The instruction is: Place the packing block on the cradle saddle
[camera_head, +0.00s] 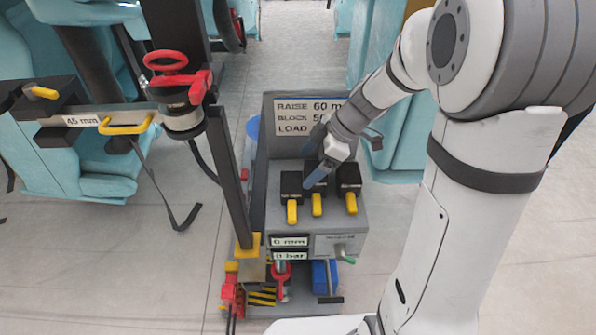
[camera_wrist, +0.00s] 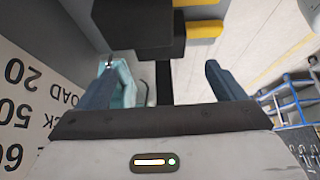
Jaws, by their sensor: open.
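Three black packing blocks with yellow handles stand on a grey cart: left (camera_head: 291,183), middle (camera_head: 317,200) and right (camera_head: 349,176). My gripper (camera_head: 318,156) is open above the cart, close to the middle block, with a blue finger in front of it. In the wrist view my gripper (camera_wrist: 162,85) shows its two fingers wide apart with nothing gripped. A black block (camera_wrist: 135,35) with a yellow handle (camera_wrist: 204,31) is beyond the fingertips; contact cannot be told. A bar labelled 45 mm (camera_head: 85,121) at left carries black pads; which part is the cradle saddle is unclear.
A red handwheel (camera_head: 166,62) and dark post (camera_head: 230,180) stand left of the cart. Teal seats (camera_head: 85,185) are at left. Displays (camera_head: 290,241) read 0 mm and 0 bar.

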